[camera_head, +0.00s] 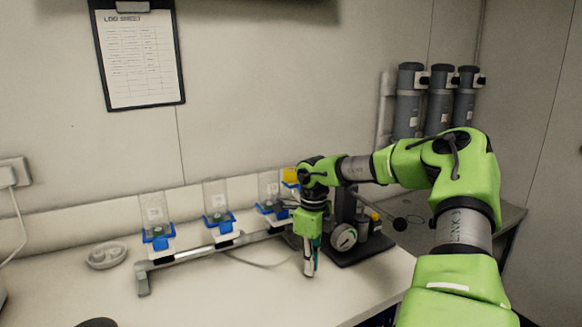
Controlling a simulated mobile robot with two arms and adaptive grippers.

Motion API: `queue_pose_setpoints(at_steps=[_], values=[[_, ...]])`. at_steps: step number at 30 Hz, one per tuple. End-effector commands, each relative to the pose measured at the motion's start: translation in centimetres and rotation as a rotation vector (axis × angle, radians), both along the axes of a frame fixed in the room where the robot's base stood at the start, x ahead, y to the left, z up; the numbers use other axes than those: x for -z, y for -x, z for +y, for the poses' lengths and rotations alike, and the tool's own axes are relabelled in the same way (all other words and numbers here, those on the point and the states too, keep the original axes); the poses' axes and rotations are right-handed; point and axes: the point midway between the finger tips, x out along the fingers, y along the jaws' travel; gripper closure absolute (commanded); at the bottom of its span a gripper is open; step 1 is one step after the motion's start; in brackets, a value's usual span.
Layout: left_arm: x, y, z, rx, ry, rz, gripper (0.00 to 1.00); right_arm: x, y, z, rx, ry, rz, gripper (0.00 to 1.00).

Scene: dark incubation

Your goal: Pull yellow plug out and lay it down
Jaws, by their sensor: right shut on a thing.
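My right gripper (309,268) points down just above the front of the white bench, or touching it; I cannot tell which. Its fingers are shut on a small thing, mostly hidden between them. I cannot make out its colour or whether it is the yellow plug. A yellow block (290,175) shows behind my right wrist, at the right end of the row of clear vessels, partly covered. A smaller yellow spot (375,216) shows by the dark stand to the right. My left gripper is not in view.
Clear vessels with blue clips (158,234) stand along a grey rail (210,249). A dark stand with a round gauge (344,237) is close right of my gripper. A grey oval dish (106,255) lies at left. The bench front is mostly clear.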

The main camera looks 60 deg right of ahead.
Motion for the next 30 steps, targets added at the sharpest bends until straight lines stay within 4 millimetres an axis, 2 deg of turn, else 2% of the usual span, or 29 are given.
queue_pose_setpoints(at_steps=[1, 3, 4, 14, 17, 20, 30], values=[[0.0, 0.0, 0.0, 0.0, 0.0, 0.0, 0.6, 0.0, 0.0, 0.0, 0.0, 0.0, 0.0, 1.0], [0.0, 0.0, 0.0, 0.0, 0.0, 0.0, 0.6, 0.0, 0.0, 0.0, 0.0, 0.0, 0.0, 0.78], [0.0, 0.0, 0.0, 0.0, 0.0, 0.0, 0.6, 0.0, 0.0, 0.0, 0.0, 0.0, 0.0, 0.71], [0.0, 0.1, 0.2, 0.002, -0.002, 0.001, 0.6, -0.1, 0.0, 0.0, 0.0, 0.0, 0.0, 0.71], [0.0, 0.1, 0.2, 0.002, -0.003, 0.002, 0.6, -0.7, -0.1, 0.0, 0.0, 0.002, -0.001, 0.71], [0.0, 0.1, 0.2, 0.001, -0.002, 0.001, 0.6, -2.1, -0.1, -0.1, -0.001, 0.004, -0.002, 0.71], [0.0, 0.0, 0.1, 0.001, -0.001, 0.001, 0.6, -9.1, -0.1, -0.1, 0.0, 0.003, -0.003, 0.71]])
